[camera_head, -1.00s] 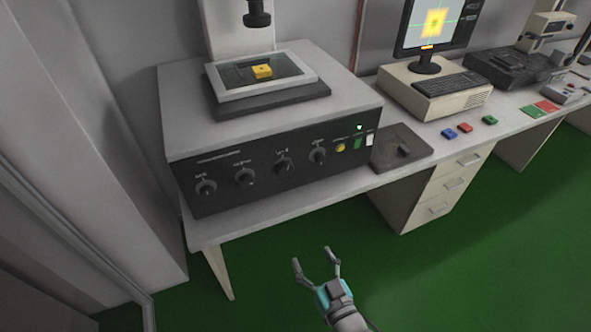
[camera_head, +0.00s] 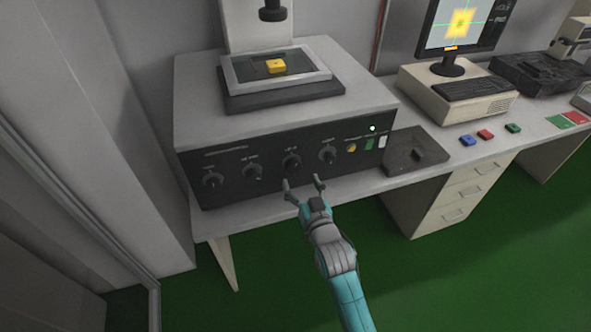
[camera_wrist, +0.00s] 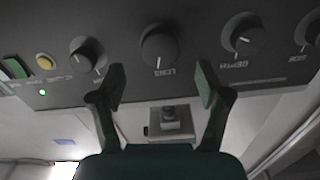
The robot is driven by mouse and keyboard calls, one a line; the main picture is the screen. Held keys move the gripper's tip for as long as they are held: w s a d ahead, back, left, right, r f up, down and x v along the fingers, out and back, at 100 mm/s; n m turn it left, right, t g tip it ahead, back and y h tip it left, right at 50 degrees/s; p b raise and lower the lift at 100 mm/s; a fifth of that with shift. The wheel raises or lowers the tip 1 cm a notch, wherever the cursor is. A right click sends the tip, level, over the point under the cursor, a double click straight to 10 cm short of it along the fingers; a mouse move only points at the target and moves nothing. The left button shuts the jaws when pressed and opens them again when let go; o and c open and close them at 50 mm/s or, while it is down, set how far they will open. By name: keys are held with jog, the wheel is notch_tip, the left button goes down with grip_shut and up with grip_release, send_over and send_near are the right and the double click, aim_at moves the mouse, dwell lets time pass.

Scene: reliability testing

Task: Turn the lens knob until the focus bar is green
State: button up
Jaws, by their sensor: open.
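The lens knob (camera_head: 291,160) is a dark round knob, third from left on the machine's black front panel. In the wrist view the lens knob (camera_wrist: 159,46) appears upside down, with its label reading LENS. My gripper (camera_head: 303,182) is open and empty, just in front of and below this knob. In the wrist view my gripper's fingertips (camera_wrist: 161,84) stand apart, with the knob above the gap between them. Nothing is between the fingers. The monitor (camera_head: 461,25) shows a yellow square with green crosshairs, and a small focus bar (camera_head: 450,48) that is orange.
Other knobs flank it: one to the right (camera_head: 328,155) and two to the left (camera_head: 252,171). A yellow button (camera_head: 351,148), a green switch (camera_head: 369,144) and a lit green lamp (camera_head: 373,128) are farther right. A dark pad (camera_head: 400,160) lies on the bench beside the machine.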

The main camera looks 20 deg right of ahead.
aim_at(294, 169)
jog(key=shift+w, duration=2.75)
jog(key=c, duration=1.2)
jog(key=shift+o, duration=0.2)
